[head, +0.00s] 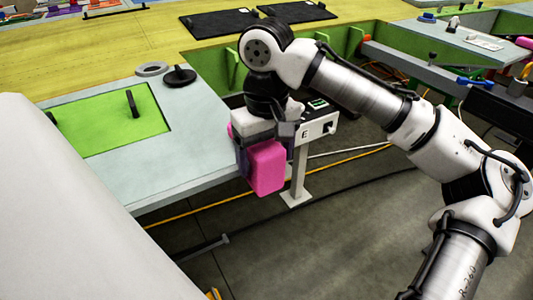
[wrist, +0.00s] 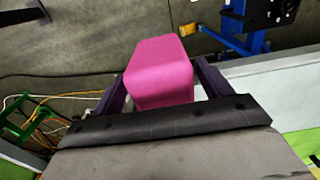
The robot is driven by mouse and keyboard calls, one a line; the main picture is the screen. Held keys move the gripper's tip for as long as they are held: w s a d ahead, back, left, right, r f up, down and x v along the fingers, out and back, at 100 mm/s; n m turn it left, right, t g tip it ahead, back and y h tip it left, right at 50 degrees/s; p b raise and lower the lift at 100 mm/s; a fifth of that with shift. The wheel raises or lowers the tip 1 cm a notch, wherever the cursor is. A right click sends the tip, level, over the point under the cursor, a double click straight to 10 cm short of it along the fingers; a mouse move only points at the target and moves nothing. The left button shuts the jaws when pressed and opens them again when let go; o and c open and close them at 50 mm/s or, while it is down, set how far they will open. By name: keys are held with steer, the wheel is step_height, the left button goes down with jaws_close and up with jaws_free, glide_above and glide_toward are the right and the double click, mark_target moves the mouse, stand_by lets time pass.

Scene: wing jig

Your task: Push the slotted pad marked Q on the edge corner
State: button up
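My gripper (head: 258,158) hangs at the right end of the pale grey work surface, its two dark purple fingers on either side of a pink block (head: 267,168). The block looks like the pad; no Q or slot shows on it. In the wrist view the pink block (wrist: 160,72) sits between the fingers (wrist: 160,88), which appear shut on it. The edge corner of the pale grey surface (head: 205,160) is close to the gripper and partly hidden behind it. I cannot tell whether the block touches the edge.
A white box marked E (head: 318,128) stands on a post just right of my gripper. A green panel (head: 105,125) with dark handles, a grey ring (head: 153,69) and a black knob (head: 179,76) are on the surface. Cables cross the open floor (head: 330,210).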

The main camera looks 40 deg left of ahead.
steer(key=shift+s+a+r, duration=0.1)
steer(key=shift+r, duration=0.3)
step_height(320, 180, up, 13)
steer(key=shift+d, duration=0.2)
stand_by(0.6)
